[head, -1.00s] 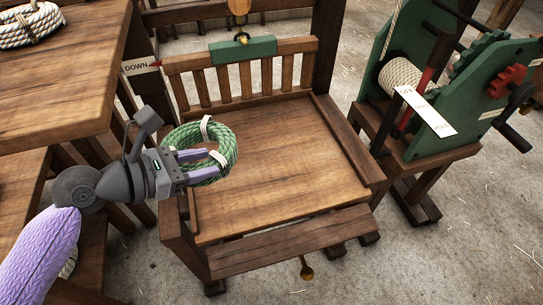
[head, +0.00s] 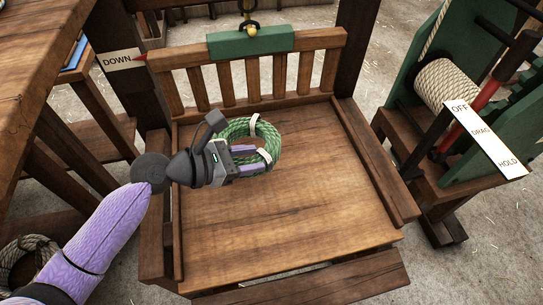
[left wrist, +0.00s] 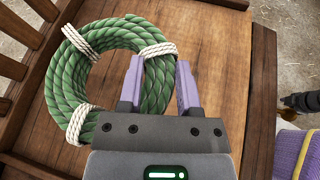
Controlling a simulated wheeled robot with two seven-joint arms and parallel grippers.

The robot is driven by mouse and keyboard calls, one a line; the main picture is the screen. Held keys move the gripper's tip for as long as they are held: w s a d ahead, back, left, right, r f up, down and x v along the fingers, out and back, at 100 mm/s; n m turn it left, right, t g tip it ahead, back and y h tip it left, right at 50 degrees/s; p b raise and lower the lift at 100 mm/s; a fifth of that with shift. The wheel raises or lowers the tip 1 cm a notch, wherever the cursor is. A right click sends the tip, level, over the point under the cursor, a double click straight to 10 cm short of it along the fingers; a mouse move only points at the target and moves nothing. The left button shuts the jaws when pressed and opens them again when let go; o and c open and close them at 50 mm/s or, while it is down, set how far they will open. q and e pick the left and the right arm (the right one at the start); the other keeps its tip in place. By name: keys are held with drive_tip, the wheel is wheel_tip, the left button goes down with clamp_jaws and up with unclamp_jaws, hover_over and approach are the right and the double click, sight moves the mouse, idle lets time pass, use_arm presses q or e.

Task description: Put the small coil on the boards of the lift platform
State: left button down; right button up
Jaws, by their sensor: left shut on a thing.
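The small coil (head: 238,129) is green rope bound with white ties. My left gripper (head: 262,158) is shut on the near side of its ring. The coil is over the back left part of the lift platform's boards (head: 290,215). In the left wrist view the coil (left wrist: 66,75) shows between and left of the purple fingers of my left gripper (left wrist: 160,85), with the boards (left wrist: 212,60) behind it. I cannot tell whether the coil touches the boards. My right gripper is not in view.
The platform has a slatted back with a green block (head: 250,42) and raised side rails (head: 375,165). A winch with a rope drum (head: 447,84) and an OFF/DRAG/HOLD label stands right. A DOWN sign (head: 118,60) is at the left post. Another coil (head: 25,262) lies lower left.

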use_arm(q)
drive_tip(key=f+b, duration=0.6)
drive_tip(key=f, duration=0.4)
drive_tip(key=shift+s+b, duration=0.2)
drive_tip(key=shift+b, duration=0.15)
drive_tip(key=shift+r, duration=0.15)
drive_tip(key=c, duration=0.7)
unclamp_jaws()
drive_tip(key=shift+c, duration=0.2)
drive_tip(key=o, duration=0.5)
drive_tip(key=shift+c, duration=0.2)
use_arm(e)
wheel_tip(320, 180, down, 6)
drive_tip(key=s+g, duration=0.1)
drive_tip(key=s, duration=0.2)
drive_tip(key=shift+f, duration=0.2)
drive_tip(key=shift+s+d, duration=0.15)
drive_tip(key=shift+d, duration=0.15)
